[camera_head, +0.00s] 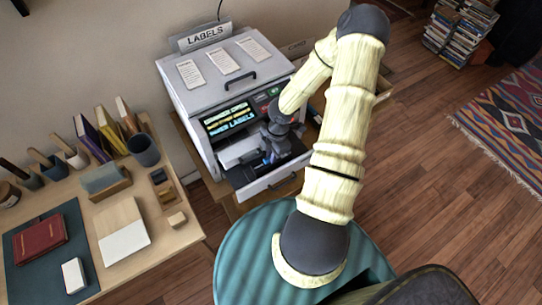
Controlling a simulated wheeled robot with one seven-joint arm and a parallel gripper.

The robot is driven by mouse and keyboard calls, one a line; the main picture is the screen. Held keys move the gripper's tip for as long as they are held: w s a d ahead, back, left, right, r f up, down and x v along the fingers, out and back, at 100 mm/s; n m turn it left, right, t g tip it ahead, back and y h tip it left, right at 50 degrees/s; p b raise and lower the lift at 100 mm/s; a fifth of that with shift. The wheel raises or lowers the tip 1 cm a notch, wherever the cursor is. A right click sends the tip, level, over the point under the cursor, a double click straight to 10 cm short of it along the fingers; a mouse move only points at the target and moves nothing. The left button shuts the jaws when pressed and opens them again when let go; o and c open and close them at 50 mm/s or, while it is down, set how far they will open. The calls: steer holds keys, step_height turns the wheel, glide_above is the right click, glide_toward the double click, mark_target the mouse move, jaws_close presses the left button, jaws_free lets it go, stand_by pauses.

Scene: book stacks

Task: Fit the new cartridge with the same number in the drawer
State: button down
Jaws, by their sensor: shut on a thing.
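The label printer (207,96) is a grey box under a "LABELS" sign, with a lit screen (230,118) on its front. Its drawer (270,179) is pulled open at the bottom front, with a dark interior. My gripper (272,155) points down over the open drawer, shut on a small dark and blue thing that looks like a cartridge. The gripper and wrist hide most of it, and I cannot tell whether it is seated or just above the drawer floor. No cartridge number can be read at this size.
On the left, a wooden table (178,222) holds books, a dark cup (144,150), a small wooden tray (168,192) with dark pieces, a red book (40,239) and a white block (73,275). Book stacks (461,28) and a patterned rug (512,115) lie right. Open floor lies right of my arm.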

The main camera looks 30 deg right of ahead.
steer(key=shift+d+f+b, duration=0.1)
steer(key=shift+f+b, duration=0.3)
steer(key=shift+f, duration=0.3)
steer(key=shift+f, duration=0.1)
steer(key=c, duration=1.7)
jaws_free()
step_height(320, 180, up, 12)
steer(key=d+p, duration=0.1)
steer(key=p, duration=0.1)
steer(key=shift+d+p, duration=0.35)
steer(key=shift+p, duration=0.05)
steer(key=shift+s, duration=0.15)
